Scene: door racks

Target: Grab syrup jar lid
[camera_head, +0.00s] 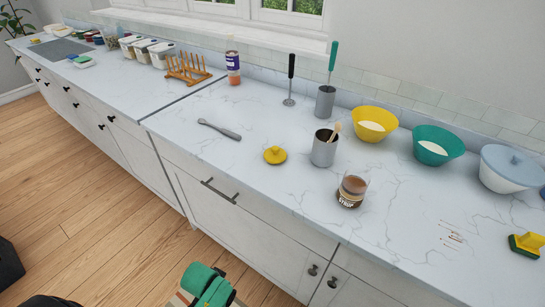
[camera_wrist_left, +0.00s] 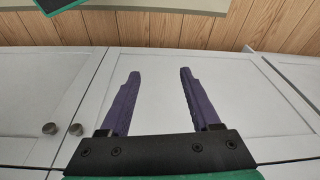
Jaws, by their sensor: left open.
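The syrup jar (camera_head: 351,191), a glass jar with brown contents and a "SYRUP" label, stands open near the counter's front edge in the head view. A round yellow lid with a knob (camera_head: 275,155) lies flat on the counter to its left, apart from it. My left gripper (camera_wrist_left: 158,74) shows in the left wrist view with two purple fingers spread apart and nothing between them. It faces white cabinet fronts, away from the lid. A green part of my arm shows at the bottom of the head view. My right gripper is not in view.
A metal canister (camera_head: 324,148) with a wooden utensil stands between lid and jar, slightly behind. A grey-handled utensil (camera_head: 219,130) lies left of the lid. Yellow (camera_head: 375,124) and teal (camera_head: 438,146) bowls stand behind. Counter in front of the lid is clear.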

